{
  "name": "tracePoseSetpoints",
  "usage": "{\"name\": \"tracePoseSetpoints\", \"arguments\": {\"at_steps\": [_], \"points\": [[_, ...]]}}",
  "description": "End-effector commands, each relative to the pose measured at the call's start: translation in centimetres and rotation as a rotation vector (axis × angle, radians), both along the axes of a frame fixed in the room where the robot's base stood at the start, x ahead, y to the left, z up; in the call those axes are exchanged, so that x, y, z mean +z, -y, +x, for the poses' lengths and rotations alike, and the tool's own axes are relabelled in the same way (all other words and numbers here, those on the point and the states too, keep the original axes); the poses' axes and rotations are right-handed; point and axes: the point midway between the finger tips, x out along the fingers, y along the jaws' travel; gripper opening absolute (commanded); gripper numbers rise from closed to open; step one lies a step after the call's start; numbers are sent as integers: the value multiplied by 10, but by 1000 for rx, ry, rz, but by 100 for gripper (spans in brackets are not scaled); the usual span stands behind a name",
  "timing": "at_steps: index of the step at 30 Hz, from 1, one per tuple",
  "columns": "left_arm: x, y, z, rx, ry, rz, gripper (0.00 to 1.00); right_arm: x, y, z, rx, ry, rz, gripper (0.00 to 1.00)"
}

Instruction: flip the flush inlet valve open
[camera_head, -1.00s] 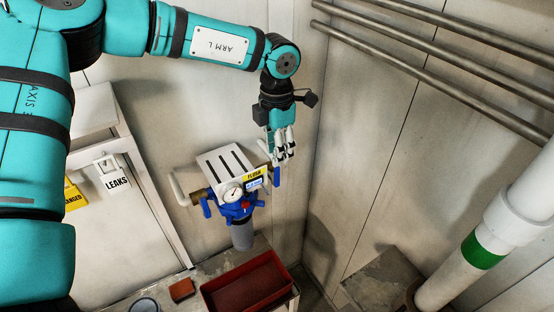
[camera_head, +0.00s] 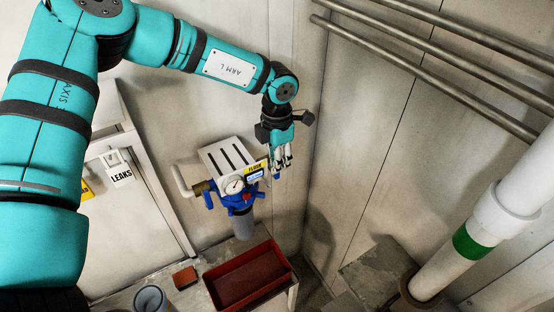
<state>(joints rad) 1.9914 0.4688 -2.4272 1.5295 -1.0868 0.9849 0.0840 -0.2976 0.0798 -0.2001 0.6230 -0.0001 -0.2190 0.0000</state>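The blue flush filter unit (camera_head: 236,199) hangs on the back wall with a round white gauge (camera_head: 234,186) and a yellow FLUSH label (camera_head: 255,168). A blue valve handle (camera_head: 208,200) shows on its left side. On its right, at the inlet or outlet pipe, a small part of another blue handle shows beside my fingers. My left gripper (camera_head: 282,166) points down at the right end of the unit, close to the label. Its fingers look apart, but I cannot tell whether they touch the handle. My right gripper is out of view.
A slotted white bracket (camera_head: 228,156) sits above the unit. A red tray (camera_head: 248,278), a small red block (camera_head: 185,277) and a grey cup (camera_head: 150,298) are below. A white cabinet with a LEAKS tag (camera_head: 121,174) stands left. A white pipe with a green band (camera_head: 467,244) is right.

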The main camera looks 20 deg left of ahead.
Motion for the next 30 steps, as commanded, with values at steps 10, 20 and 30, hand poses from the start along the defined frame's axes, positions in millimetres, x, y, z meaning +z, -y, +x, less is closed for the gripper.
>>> {"name": "tracePoseSetpoints", "arguments": {"at_steps": [10,20,30], "points": [[0,1,1,0,-9,7,0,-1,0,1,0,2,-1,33],[-4,8,9,1,-135,106,0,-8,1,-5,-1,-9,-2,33],[-11,17,20,2,-337,262,0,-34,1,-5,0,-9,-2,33]]}}
